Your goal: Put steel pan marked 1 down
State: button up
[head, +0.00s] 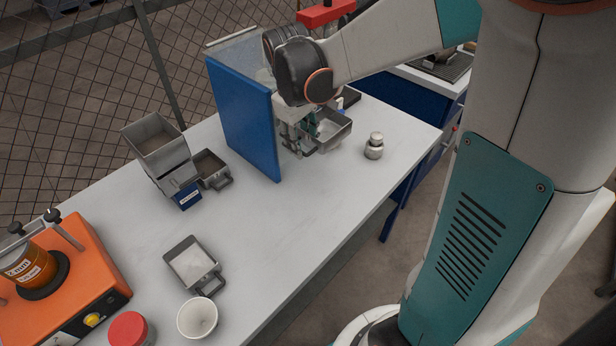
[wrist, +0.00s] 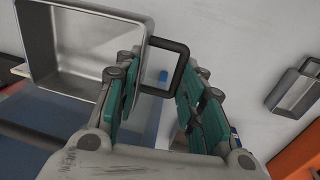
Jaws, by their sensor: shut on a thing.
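The steel pan (head: 333,128), a shallow rectangular metal pan, is at the right side of the tall blue panel in the head view. In the wrist view the pan (wrist: 85,50) fills the upper left, and its inside looks bare. Its dark loop handle (wrist: 181,68) reaches between the fingers. My gripper (head: 297,138) is shut on this handle. No number is readable on the pan. I cannot tell whether its underside touches anything.
A blue-sided enclosure (head: 245,125) stands close beside my gripper. A metal weight (head: 374,147) is to the right. Another pan (head: 191,263), a white cup (head: 198,318), a hopper (head: 158,150) with a small pan (head: 209,165), and an orange machine (head: 75,270) are further left. The middle table is clear.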

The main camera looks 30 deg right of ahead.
aim_at(304, 198)
notch_tip(304, 198, down, 19)
jog(key=b, duration=0.6)
jog(key=shift+s, duration=0.1)
jog(key=shift+f, duration=0.1)
jog(key=shift+f, duration=0.15)
jog(key=o, duration=1.2)
jog(key=shift+c, duration=0.2)
